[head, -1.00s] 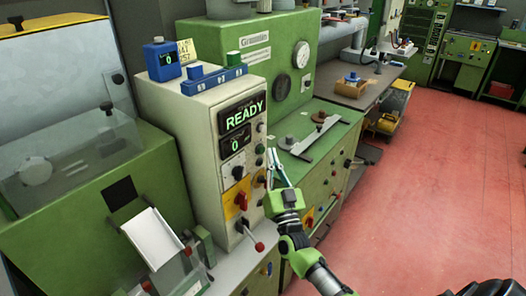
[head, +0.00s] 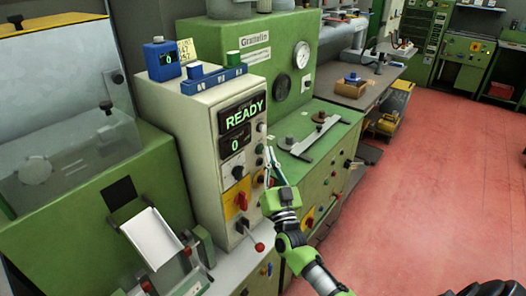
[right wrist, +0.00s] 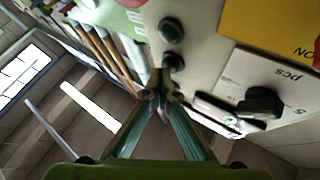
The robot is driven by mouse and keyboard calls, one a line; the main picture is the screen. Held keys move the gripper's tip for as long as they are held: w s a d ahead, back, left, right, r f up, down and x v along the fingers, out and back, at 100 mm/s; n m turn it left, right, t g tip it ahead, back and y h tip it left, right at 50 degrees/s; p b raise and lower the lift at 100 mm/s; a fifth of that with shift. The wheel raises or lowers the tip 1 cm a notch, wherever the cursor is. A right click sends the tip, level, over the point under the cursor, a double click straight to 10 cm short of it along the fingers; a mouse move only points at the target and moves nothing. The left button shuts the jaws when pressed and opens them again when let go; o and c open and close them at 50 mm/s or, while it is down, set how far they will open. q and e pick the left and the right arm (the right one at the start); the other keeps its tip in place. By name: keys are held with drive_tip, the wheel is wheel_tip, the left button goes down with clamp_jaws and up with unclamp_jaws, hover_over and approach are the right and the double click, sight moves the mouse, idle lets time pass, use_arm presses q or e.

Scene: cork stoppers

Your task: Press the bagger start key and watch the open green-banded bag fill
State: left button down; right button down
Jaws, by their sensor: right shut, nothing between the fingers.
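The pale control box (head: 188,150) stands left of centre in the head view. Its display (head: 241,116) reads READY and the counter (head: 234,145) below reads 0. A column of small round buttons runs down its right edge, including a dark green button (head: 259,149). My right gripper (head: 268,151) is shut and empty, its tips at these buttons. In the right wrist view the tips (right wrist: 161,77) are close to a dark round button (right wrist: 172,62); I cannot tell whether they touch it. No green-banded bag can be made out. My left gripper is not in view.
A red switch (head: 242,201) and a red-tipped lever (head: 259,246) stick out below the buttons. A white chute (head: 153,240) is at lower left. A green bench (head: 302,150) stands behind my right gripper. The red floor (head: 440,190) at right is clear.

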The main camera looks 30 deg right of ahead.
drive_tip(key=shift+w, duration=0.2)
drive_tip(key=shift+s, duration=0.1)
idle(0.4)
drive_tip(key=shift+s+d+p, duration=0.25)
drive_tip(key=shift+s+p, duration=0.1)
drive_tip(key=shift+s, duration=0.4)
drive_tip(key=s, duration=0.1)
drive_tip(key=s+d+p, duration=0.1)
drive_tip(key=s, duration=0.1)
drive_tip(key=s+d+p, duration=0.1)
drive_tip(key=shift+s, duration=0.3)
idle(0.6)
